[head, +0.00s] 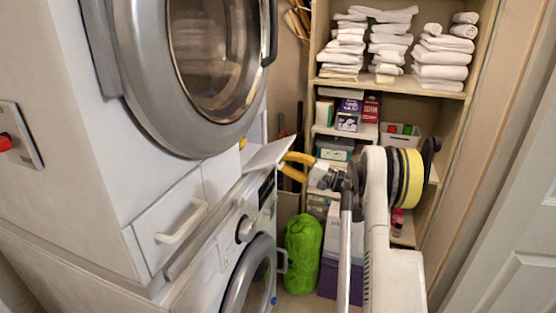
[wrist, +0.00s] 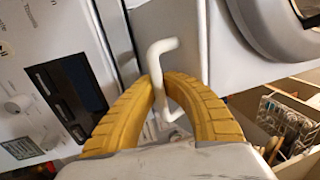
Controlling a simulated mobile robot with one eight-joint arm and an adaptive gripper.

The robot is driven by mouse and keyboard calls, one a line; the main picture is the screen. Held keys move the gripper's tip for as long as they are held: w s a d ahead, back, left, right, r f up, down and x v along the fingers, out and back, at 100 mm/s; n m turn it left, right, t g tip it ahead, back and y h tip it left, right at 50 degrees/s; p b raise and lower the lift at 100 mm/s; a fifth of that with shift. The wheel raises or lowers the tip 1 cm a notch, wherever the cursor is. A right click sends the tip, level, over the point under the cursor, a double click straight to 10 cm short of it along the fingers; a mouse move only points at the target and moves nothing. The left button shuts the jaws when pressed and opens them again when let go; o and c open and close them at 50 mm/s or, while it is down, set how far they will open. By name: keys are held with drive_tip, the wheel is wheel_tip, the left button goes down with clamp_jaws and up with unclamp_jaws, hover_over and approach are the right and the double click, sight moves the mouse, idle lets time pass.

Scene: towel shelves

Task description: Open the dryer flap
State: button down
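The dryer flap (head: 268,155) is a small white panel low on the dryer front. In the head view it sticks out from the front at a tilt, beside my yellow fingertips. My gripper (head: 285,163) reaches it from the right. In the wrist view my gripper (wrist: 160,82) has its two curved yellow fingers close together, one on each side of a bent white handle (wrist: 158,58). The fingers appear shut on this handle. Part of the handle is hidden behind the fingers. The dryer (head: 130,110) has a large round door above.
A washing machine (head: 225,262) with a dial stands below. Another white panel with a handle (head: 181,222) is at the left. Shelves with towels (head: 440,60) and boxes stand at the back; a door (head: 515,235) is at the right.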

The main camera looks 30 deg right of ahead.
drive_tip(key=shift+s+d+f+b, duration=0.15)
drive_tip(key=shift+f+b, duration=0.05)
drive_tip(key=shift+f, duration=0.2)
drive_tip(key=shift+s+d+f+b, duration=0.1)
drive_tip(key=shift+d+f+b, duration=0.05)
drive_tip(key=shift+f, duration=0.25)
drive_tip(key=c, duration=1.5)
unclamp_jaws()
drive_tip(key=shift+s+d, duration=0.2)
drive_tip(key=shift+o, duration=0.2)
drive_tip(key=shift+w+a, duration=0.1)
drive_tip(key=v, duration=1.2)
drive_tip(key=shift+f, duration=0.1)
